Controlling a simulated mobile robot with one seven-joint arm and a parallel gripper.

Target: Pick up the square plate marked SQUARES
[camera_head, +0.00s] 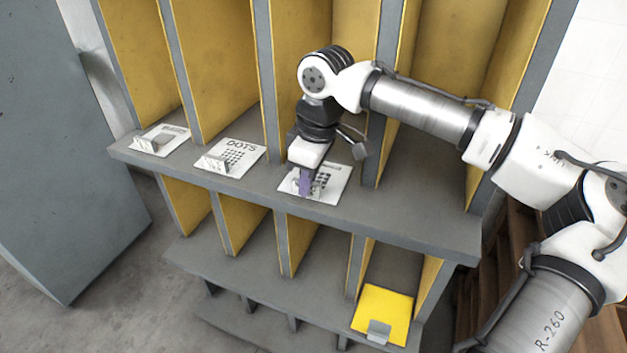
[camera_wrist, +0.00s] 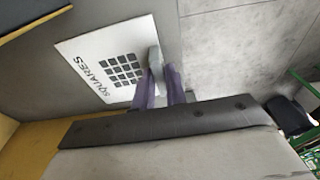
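The white square plate marked SQUARES (camera_wrist: 85,50) has a grid of dark squares and a small grey handle (camera_wrist: 154,58) at one edge. In the head view the plate (camera_head: 332,190) lies flat on the upper shelf's front ledge, partly hidden by my gripper (camera_head: 305,184). In the wrist view my gripper's purple fingers (camera_wrist: 158,72) are at the handle, one on either side of its near end. A narrow gap shows between the fingers. Whether they press on the handle or stand slightly apart from it is not clear.
A plate marked DOTS (camera_head: 232,157) and another white plate (camera_head: 161,139) lie to the left on the same ledge (camera_head: 400,215). A yellow plate (camera_head: 383,310) lies on the lower shelf. Yellow dividers (camera_head: 215,60) rise behind the ledge. A grey cabinet (camera_head: 55,150) stands at far left.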

